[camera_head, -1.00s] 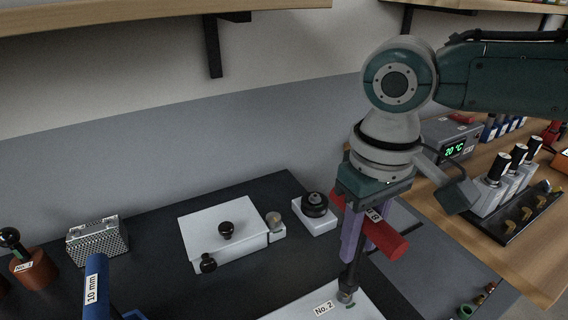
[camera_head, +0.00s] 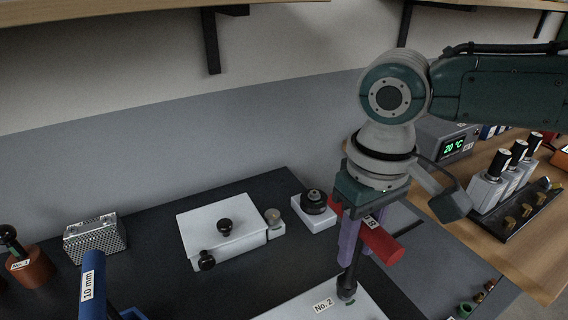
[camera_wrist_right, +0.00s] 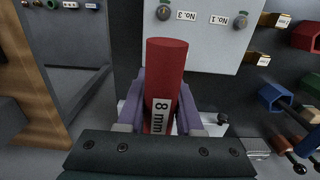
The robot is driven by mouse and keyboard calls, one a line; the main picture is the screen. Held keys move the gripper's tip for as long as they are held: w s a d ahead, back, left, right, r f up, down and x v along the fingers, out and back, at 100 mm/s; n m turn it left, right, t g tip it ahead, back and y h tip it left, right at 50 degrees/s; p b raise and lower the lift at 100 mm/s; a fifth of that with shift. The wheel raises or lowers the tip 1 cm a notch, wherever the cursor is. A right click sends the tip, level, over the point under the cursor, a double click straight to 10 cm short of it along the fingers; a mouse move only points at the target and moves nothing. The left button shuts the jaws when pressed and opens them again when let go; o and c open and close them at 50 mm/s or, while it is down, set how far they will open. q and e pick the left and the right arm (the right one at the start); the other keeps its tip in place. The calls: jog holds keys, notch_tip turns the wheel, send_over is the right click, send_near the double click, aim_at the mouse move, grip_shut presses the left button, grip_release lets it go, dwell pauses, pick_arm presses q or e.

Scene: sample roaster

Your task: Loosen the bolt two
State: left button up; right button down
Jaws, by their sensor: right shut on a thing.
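My right gripper (camera_head: 357,238) is shut on the red handle (camera_head: 378,240) of a tool marked 8 mm. The handle lies across its purple fingers and fills the middle of the right wrist view (camera_wrist_right: 167,70). The tool's dark shaft (camera_head: 348,278) points down to bolt two (camera_head: 347,299), beside the label No. 2 on the white plate (camera_head: 285,312). The tip appears to be on the bolt; how it is seated is hidden. In the right wrist view, the handle covers bolt two, while bolts No. 3 (camera_wrist_right: 164,13) and No. 1 (camera_wrist_right: 240,21) show. My left gripper is out of view.
A blue-handled 10 mm tool (camera_head: 93,285) stands at front left. A white box with black knobs (camera_head: 205,220) and a metal mesh box (camera_head: 95,240) stand behind. White bottles (camera_head: 490,188) and a 20 °C display unit (camera_head: 447,140) are on the wooden bench at right.

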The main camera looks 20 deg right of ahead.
jog(key=shift+f, duration=0.65)
